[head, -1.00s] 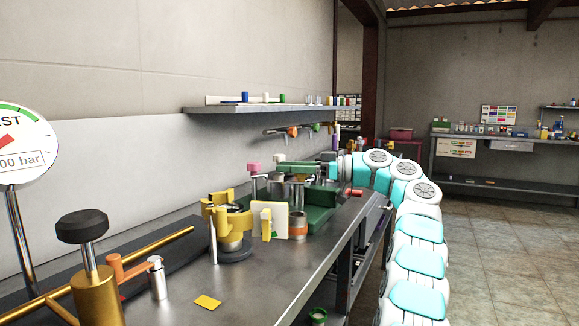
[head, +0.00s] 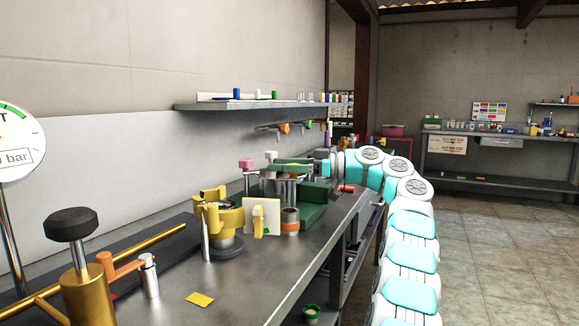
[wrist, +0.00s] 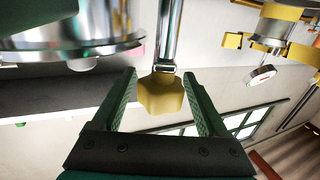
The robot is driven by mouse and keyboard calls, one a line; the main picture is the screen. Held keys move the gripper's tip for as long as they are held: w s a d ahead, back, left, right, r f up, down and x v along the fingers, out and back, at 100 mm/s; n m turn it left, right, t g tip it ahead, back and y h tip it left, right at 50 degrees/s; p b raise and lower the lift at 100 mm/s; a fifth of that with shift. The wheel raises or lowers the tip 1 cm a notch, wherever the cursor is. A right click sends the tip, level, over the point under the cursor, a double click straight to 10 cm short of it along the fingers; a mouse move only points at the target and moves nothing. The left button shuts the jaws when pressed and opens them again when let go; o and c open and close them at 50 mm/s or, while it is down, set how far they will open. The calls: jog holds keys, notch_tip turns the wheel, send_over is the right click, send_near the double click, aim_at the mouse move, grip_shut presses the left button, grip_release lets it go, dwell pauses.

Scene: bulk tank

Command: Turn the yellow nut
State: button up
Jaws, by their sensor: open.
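The yellow nut (wrist: 160,93) is a faceted block at the end of a shiny metal rod in the wrist view. My gripper (wrist: 159,75) is open, with one dark green finger on each side of the nut. Gaps show between the nut and both fingers, wider on the left; I cannot tell the depth between them. In the head view my arm reaches to the far end of the steel bench, and I cannot make out the nut there among the fittings.
A large metal cylinder with a flange (wrist: 70,45) is close to the left finger. On the bench (head: 255,290) stand a yellow clamp fixture (head: 217,215), a white plate (head: 262,215), a green block (head: 315,203) and a brass valve with a black knob (head: 70,224). A shelf (head: 250,106) runs above.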

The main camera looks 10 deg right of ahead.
jog(key=v, duration=0.7)
jog(key=shift+d, duration=0.25)
jog(key=shift+s+d, duration=0.1)
jog(key=shift+s, duration=0.05)
dwell(0.4)
